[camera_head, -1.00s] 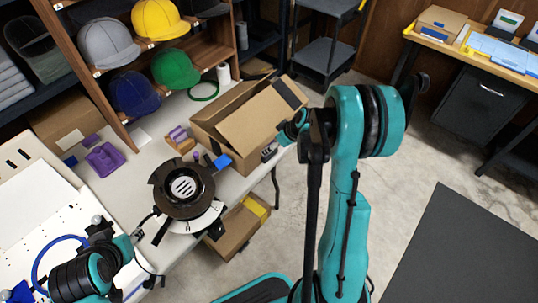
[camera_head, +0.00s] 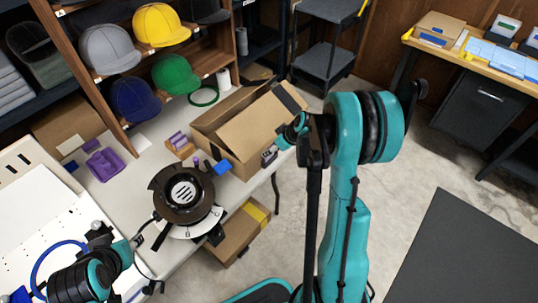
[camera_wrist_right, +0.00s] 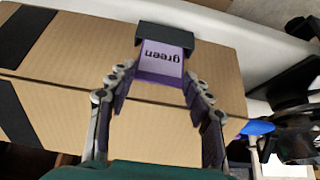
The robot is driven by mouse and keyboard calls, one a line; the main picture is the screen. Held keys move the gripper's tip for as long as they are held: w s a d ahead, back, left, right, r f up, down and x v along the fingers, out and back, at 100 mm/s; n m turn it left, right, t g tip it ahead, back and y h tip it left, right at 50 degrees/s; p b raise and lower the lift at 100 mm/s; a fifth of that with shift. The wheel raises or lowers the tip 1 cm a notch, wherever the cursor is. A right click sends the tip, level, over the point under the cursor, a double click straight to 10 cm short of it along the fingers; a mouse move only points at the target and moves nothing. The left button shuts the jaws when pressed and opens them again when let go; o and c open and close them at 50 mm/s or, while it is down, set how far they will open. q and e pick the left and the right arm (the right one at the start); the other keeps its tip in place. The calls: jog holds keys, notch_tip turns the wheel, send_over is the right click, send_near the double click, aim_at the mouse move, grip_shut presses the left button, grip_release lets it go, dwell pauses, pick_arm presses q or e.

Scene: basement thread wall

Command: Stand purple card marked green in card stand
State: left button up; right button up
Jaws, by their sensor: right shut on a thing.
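The purple card (camera_wrist_right: 160,66), with a pale face reading "green" upside down, is between the fingers of my right gripper (camera_wrist_right: 160,82) in the right wrist view. The fingers are shut on it near its sides. The card's far edge meets a dark grey block, the card stand (camera_wrist_right: 166,34); I cannot tell whether it is seated in the slot.
An open cardboard box (camera_head: 250,130) stands right against the stand. A wooden rack with purple pieces (camera_head: 179,145), a blue piece (camera_head: 221,166) and a round black device (camera_head: 184,193) are on the white table. A purple tray (camera_head: 104,164) lies further left. Caps fill the shelf behind.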

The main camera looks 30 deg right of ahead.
jog(key=shift+r+p, duration=1.55)
jog(key=shift+r, duration=0.95)
jog(key=shift+s, duration=0.15)
